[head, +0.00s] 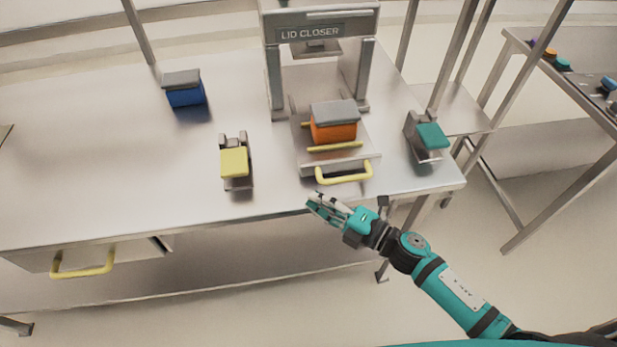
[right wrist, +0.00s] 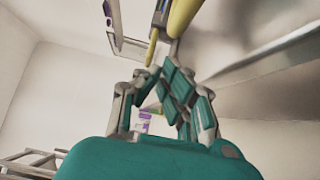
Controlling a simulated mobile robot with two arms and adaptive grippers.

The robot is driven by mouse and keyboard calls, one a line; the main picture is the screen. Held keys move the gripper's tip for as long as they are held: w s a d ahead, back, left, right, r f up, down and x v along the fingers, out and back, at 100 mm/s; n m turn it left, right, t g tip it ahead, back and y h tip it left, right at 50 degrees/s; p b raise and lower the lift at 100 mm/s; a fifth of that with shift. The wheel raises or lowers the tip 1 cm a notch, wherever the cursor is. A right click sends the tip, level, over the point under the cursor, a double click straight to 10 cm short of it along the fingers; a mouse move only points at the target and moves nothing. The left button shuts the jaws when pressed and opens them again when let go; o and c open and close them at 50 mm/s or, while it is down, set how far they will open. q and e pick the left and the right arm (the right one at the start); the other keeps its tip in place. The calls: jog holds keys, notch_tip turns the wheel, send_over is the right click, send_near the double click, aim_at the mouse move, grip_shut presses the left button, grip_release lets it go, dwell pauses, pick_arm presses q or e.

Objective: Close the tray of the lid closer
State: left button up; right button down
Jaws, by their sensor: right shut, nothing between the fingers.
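The lid closer (head: 315,40) stands at the back of the steel table, a grey frame with a press plate under its sign. Its tray (head: 355,162) is pulled out toward me and has a yellow handle (head: 345,176) on its front. An orange bin (head: 333,128) with a grey lid sits on the tray. My right gripper (head: 316,203) is shut and empty, just in front of the table edge, lower left of the handle and apart from it. The right wrist view shows its fingers (right wrist: 165,95) with a yellow bar above them. My left gripper is out of view.
A blue bin (head: 186,95) with a grey lid stands at the left. A yellow-topped device (head: 234,162) and a green-topped device (head: 430,137) flank the tray. A drawer with a yellow handle (head: 84,268) is at front left. A side table (head: 560,85) stands at right.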

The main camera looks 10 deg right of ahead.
jog(key=w, duration=0.1)
jog(key=w+a, duration=0.1)
jog(key=w, duration=0.2)
jog(key=shift+a+r+p, duration=0.1)
jog(key=shift+a+p, duration=0.2)
jog(key=shift+p, duration=0.05)
jog(key=shift+w, duration=0.75)
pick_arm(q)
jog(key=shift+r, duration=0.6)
pick_arm(e)
jog(key=shift+w, duration=0.1)
